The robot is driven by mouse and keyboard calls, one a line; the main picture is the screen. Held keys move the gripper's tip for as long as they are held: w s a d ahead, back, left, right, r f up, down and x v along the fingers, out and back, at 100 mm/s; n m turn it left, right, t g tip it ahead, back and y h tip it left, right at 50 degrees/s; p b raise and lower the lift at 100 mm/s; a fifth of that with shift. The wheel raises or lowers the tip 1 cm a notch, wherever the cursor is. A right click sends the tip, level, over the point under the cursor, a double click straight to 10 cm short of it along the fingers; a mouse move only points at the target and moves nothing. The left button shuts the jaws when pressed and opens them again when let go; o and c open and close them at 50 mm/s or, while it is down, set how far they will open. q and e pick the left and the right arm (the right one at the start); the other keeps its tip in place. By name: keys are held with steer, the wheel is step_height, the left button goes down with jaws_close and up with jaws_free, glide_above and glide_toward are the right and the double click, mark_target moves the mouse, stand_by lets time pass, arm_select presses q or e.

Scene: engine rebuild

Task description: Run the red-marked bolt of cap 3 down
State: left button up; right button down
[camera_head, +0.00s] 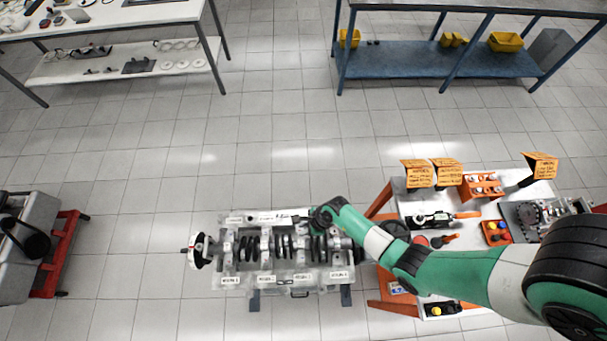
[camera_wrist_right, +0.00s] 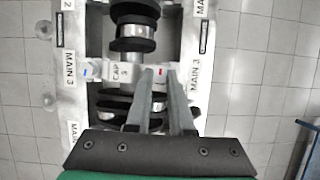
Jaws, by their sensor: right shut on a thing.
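The engine block (camera_head: 270,289) stands in the middle of the head view with the crankshaft (camera_head: 286,247) lying in it. In the right wrist view, cap 3 (camera_wrist_right: 122,73) spans the block between two "MAIN 3" labels. The red-marked bolt (camera_wrist_right: 162,71) is at the cap's right end, and a blue-marked bolt (camera_wrist_right: 87,72) is at its left end. My right gripper (camera_wrist_right: 161,74) is shut on the red-marked bolt, with one fingertip on each side of it. In the head view my right gripper (camera_head: 316,216) is over the block's far side; the bolt there is too small to tell. My left gripper is not in view.
An orange and white cart (camera_head: 385,207) with parts, bins and orange signs stands at the right, under my right arm. A blue shelf (camera_head: 400,62) and a white bench (camera_head: 120,14) stand at the back. A red stand (camera_head: 62,255) is at the left. The floor between is clear.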

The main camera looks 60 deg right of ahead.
steer(key=c, duration=1.1)
jaws_free()
steer(key=shift+o, duration=0.2)
steer(key=shift+r, duration=0.1)
steer(key=p+v, duration=0.4)
steer(key=v, duration=0.7)
steer(key=shift+r, duration=0.3)
